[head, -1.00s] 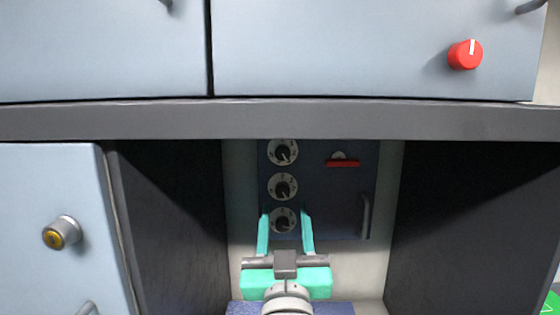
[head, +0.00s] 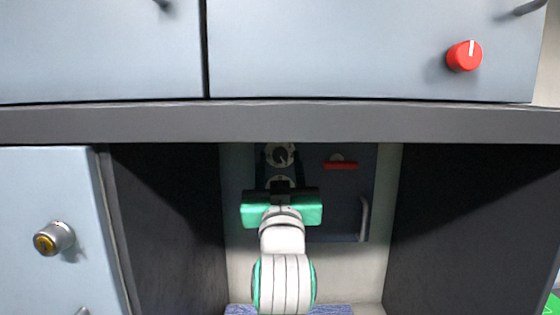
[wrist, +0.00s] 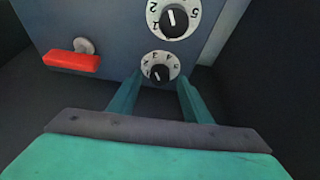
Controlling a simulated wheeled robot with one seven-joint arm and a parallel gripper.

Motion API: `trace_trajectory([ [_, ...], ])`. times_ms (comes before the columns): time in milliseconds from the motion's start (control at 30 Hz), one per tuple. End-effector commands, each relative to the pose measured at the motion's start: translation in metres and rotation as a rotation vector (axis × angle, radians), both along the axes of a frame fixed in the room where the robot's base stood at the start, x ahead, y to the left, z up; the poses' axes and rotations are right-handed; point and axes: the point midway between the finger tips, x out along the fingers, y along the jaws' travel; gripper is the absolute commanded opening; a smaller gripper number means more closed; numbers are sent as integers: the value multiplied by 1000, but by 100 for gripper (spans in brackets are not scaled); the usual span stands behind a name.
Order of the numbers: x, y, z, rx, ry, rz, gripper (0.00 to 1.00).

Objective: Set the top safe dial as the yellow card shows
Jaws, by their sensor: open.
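The safe front (head: 340,210) is a dark blue panel with a column of round dials. The top safe dial (head: 280,155) is black with a pale ring; it also shows in the wrist view (wrist: 160,68), between my finger tips. The middle dial, partly hidden in the head view (head: 279,182), is larger in the wrist view (wrist: 173,18). The bottom dial is hidden behind my arm. My gripper (head: 280,165) is open, its fingers (wrist: 158,92) on either side of the top dial; contact cannot be told. No yellow card is in view.
A red bar handle (head: 341,166) and a grey pull handle (head: 363,218) are on the safe, right of the dials. A grey shelf edge (head: 280,121) runs just above. Dark side walls (head: 165,220) flank the recess. A red knob (head: 464,56) is on the upper door.

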Motion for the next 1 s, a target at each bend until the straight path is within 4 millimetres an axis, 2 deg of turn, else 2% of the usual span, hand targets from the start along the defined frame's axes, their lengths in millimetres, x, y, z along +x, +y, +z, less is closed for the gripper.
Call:
trace_trajectory([
  [167,9,-1,4,-1,0,-1,45],
  [433,10,1,4,0,0,1,45],
  [467,10,1,4,0,0,1,40],
  [600,10,2,4,0,0,2,7],
  [633,10,2,4,0,0,2,4],
  [1000,10,3,4,-48,0,3,4],
])
